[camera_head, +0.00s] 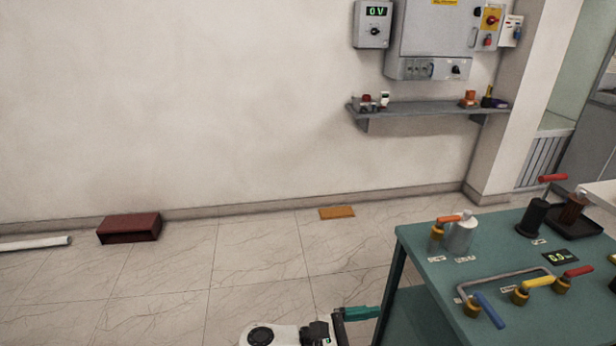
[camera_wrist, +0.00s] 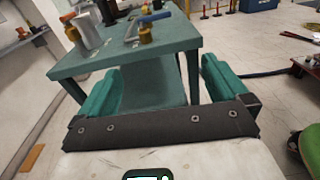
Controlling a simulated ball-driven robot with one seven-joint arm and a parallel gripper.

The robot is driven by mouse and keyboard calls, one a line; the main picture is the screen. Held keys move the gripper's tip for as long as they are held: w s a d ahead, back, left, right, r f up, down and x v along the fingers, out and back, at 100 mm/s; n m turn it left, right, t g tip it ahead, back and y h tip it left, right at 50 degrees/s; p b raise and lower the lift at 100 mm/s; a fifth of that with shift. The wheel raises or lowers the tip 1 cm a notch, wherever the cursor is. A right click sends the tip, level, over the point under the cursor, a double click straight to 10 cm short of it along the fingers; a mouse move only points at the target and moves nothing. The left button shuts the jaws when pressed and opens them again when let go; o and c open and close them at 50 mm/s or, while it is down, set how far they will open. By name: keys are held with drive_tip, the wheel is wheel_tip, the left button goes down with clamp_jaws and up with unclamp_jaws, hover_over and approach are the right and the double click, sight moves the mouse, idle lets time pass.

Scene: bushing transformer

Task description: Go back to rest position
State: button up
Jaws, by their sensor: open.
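My gripper (camera_wrist: 165,92) shows in the wrist view with its two teal fingers spread wide apart and nothing between them. In the head view, my gripper (camera_head: 358,313) is at the bottom centre, left of the green table, and only part of it shows. The green table (camera_head: 420,240) fills the lower right of the head view. It also shows beyond the fingers in the wrist view (camera_wrist: 120,55). The gripper looks apart from the table.
Valves with coloured handles (camera_head: 537,283) and a metal cylinder (camera_head: 461,236) stand on the table. A dark red box (camera_head: 130,228), an orange block (camera_head: 337,212) and a white tube (camera_head: 35,243) lie along the wall. A shelf (camera_head: 430,111) hangs under control boxes.

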drive_tip(key=s+d+f+m+g+y, duration=0.4)
drive_tip(key=s+d+f+m+y, duration=0.55)
drive_tip(key=s+d+f, duration=0.55)
drive_tip(key=s+r+m+t+y, duration=0.2)
drive_tip(key=s+r+m+y, duration=0.1)
drive_tip(key=s+m+y, duration=0.4)
drive_tip(key=s+m, duration=0.3)
drive_tip(key=s, duration=0.3)
drive_tip(key=shift+d+t, duration=0.15)
drive_tip(key=shift+t, duration=0.15)
drive_tip(key=shift+y, duration=0.25)
